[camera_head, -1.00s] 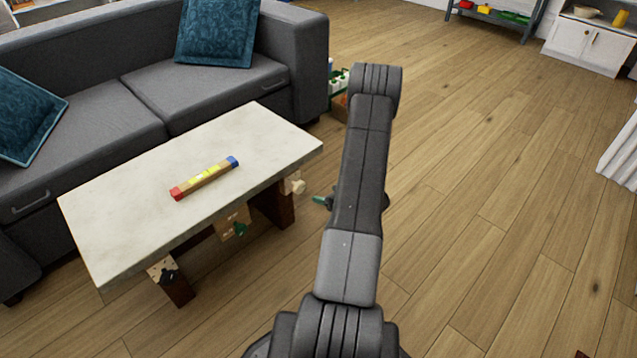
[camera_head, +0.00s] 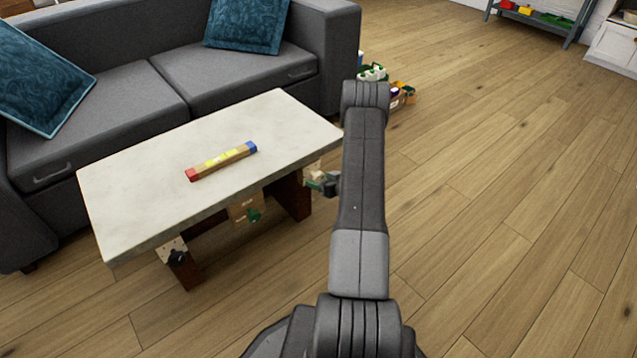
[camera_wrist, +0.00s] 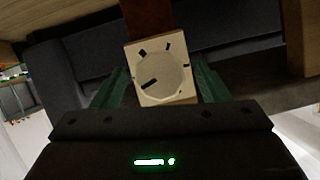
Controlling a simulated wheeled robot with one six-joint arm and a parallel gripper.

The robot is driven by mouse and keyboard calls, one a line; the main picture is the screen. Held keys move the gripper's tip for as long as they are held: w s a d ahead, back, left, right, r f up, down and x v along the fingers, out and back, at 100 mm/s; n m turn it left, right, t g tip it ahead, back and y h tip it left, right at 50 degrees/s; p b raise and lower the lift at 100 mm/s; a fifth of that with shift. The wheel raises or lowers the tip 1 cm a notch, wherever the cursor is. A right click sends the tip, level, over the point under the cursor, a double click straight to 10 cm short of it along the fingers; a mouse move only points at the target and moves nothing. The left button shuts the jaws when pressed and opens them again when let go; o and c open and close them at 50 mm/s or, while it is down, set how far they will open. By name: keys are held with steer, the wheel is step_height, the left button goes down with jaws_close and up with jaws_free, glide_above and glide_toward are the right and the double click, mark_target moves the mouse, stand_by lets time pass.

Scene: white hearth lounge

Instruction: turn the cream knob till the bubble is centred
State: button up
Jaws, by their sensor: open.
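The cream knob (camera_wrist: 163,76) is round, on a square pale plate with dark marks. A dark pointer line on it points to the lower left in the wrist view. In the head view the knob (camera_head: 314,169) is at the table's right end, partly hidden by my gripper. My gripper (camera_wrist: 161,82) is open, its green fingers on either side of the knob plate; whether they touch it I cannot tell. In the head view my gripper (camera_head: 320,183) is mostly hidden by my arm. The level (camera_head: 221,161) lies on the tabletop, red end left, blue end right. Its bubble is too small to place.
The pale table (camera_head: 130,195) stands before a grey sofa (camera_head: 130,90). A green knob (camera_head: 254,216) and a black knob (camera_head: 176,257) sit under its front edge. Crates with items (camera_head: 401,95) stand behind my arm. The wooden floor to the right is clear.

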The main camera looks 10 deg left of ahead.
steer(key=shift+x, duration=0.85)
steer(key=shift+c, duration=0.4)
steer(key=c, duration=0.9)
steer(key=shift+f+n+b, duration=0.1)
steer(key=shift+n+b, duration=0.2)
steer(key=shift+b, duration=0.2)
steer(key=n+t+h+b, duration=0.1)
steer(key=b, duration=0.1)
steer(key=shift+f+n+b, duration=0.1)
steer(key=shift+n+b, duration=0.2)
steer(key=shift+n, duration=0.1)
steer(key=shift+n+t+b, duration=0.6)
steer(key=shift+n+b, duration=0.1)
steer(key=shift+b, duration=0.15)
steer(key=shift+n+t+h, duration=0.4)
steer(key=shift+n+h, duration=0.1)
steer(key=shift+n, duration=0.3)
